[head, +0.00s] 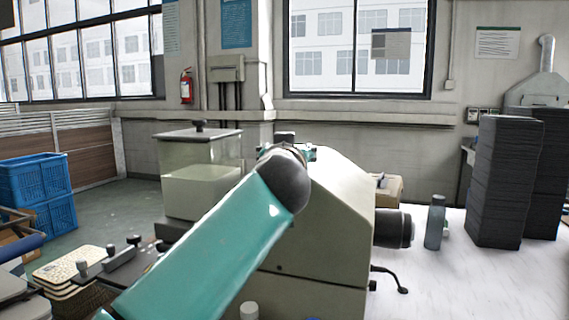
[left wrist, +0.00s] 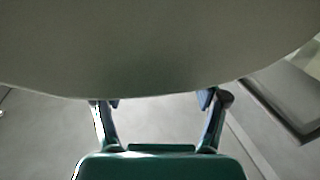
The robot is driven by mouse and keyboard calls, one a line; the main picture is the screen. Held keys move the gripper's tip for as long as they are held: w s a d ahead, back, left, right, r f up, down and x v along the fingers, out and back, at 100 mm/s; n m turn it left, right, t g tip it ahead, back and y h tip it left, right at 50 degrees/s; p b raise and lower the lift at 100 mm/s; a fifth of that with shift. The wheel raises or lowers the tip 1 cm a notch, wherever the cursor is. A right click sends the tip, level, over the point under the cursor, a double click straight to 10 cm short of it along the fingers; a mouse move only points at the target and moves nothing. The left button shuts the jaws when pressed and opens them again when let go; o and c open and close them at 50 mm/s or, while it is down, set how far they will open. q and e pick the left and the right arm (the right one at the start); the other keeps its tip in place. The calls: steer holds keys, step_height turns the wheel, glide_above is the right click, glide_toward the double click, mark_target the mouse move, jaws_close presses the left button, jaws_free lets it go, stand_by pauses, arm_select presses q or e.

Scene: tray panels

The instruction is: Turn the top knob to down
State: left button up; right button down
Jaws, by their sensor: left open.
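A pale beige machine housing (head: 325,225) with a sloped side stands on the white table in the head view. My teal left arm reaches up from the lower left and covers much of its front, so I cannot make out the top knob. My left gripper's fingers are mostly hidden behind the dark arm joint in the head view. In the left wrist view my left gripper (left wrist: 160,101) is open, its two fingers apart with nothing seen between them. A large smooth grey-green curved surface (left wrist: 160,50) fills the upper half there, close to the fingertips. My right gripper is out of view.
A black cylinder (head: 392,229) sticks out of the housing's right side. A grey bottle (head: 435,222) and tall dark stacks (head: 500,182) stand to the right. A clear-walled container (head: 200,175) stands left behind the arm. White tabletop at the front right is free.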

arm_select(q)
steer(key=s, duration=1)
steer(key=shift+a+f, duration=0.15)
steer(key=shift+a, duration=0.1)
steer(key=shift+w, duration=0.1)
